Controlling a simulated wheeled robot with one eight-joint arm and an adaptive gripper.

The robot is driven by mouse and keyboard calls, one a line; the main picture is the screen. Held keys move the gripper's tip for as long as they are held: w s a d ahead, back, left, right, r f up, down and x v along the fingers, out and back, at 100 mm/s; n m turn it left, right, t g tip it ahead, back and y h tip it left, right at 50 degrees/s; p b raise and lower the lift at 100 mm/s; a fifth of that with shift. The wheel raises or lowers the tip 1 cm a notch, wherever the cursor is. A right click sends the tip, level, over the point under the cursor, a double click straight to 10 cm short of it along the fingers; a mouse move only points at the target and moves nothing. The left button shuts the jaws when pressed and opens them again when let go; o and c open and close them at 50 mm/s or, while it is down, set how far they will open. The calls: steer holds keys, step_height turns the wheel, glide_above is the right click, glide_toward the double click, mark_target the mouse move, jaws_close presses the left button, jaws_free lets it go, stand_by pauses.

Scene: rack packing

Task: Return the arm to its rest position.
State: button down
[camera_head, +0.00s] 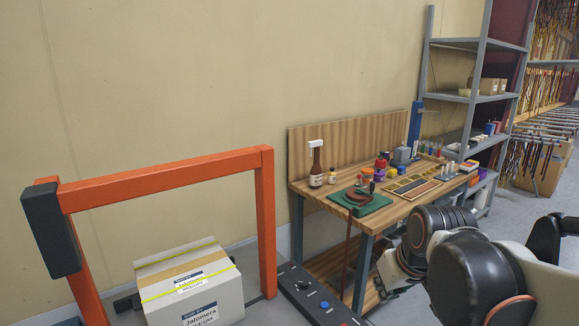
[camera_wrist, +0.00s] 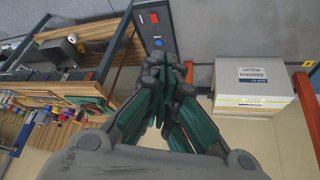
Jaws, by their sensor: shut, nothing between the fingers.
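My gripper (camera_wrist: 165,75) shows in the wrist view with its dark green fingers drawn together and nothing between them. It hangs in free space, with the white box to its right and the workbench to its left in that view. In the head view my arm is at the lower right, in front of the workbench, and the fingertips are not clearly seen there.
A wooden workbench (camera_head: 408,208) with bottles, tools and trays stands against the wall, close to my arm. A white box (camera_head: 203,298) sits under an orange frame (camera_head: 165,178) at the left. A grey control strip (camera_head: 306,296) lies between them. A grey shelf (camera_head: 478,98) stands behind.

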steer(key=s+m+t, duration=0.1)
steer(key=s+m, duration=0.1)
steer(key=s, duration=1)
steer(key=shift+s+d+f+t, duration=0.2)
steer(key=shift+s+f+t, duration=0.1)
steer(key=shift+s+f, duration=0.1)
